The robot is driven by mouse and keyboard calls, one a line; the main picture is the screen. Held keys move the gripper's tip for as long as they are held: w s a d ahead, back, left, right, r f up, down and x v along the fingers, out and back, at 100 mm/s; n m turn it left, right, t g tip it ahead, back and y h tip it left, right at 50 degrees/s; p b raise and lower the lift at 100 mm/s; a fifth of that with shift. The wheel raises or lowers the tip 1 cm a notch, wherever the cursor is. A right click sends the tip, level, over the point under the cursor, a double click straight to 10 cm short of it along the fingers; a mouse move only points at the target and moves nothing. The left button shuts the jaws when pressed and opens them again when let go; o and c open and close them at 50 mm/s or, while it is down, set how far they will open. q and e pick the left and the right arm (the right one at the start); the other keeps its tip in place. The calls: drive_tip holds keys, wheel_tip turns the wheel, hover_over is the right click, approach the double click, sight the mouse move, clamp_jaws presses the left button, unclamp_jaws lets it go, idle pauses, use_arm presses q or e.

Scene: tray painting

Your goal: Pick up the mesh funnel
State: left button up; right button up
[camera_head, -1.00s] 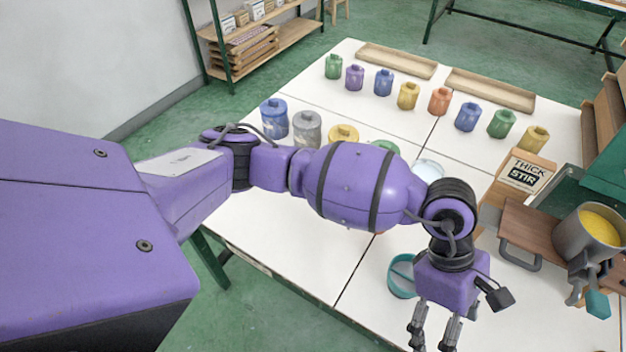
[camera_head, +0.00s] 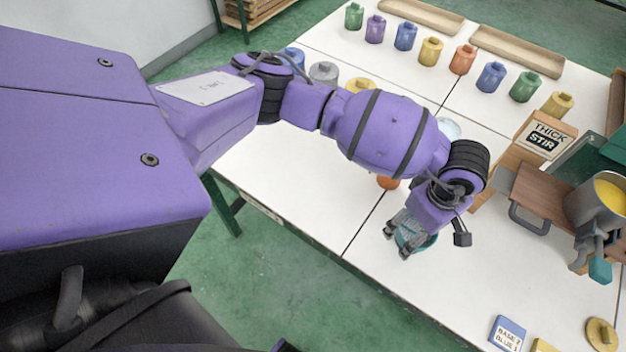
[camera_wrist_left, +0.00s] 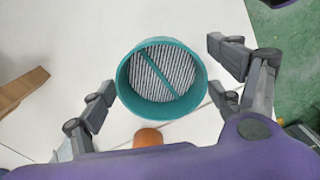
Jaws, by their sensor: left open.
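The mesh funnel is a round teal ring with a grey striped mesh and a teal bar across it. It stands on the white table, and its teal rim (camera_head: 430,243) shows partly behind my left gripper in the head view. In the left wrist view the funnel (camera_wrist_left: 121,88) is seen from above in full. My left gripper (camera_head: 398,240) is open and empty, with its fingers spread on either side of the funnel in the left wrist view (camera_wrist_left: 161,78). I cannot tell how far above the rim the fingertips are. My right gripper is not in view.
An orange jar (camera_head: 388,183) stands close to the funnel, partly hidden by my arm. Coloured jars line the back. The table's front edge is near.

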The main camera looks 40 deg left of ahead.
use_arm(q)
drive_tip(key=c, duration=1.2)
drive_tip(key=shift+r, duration=0.1)
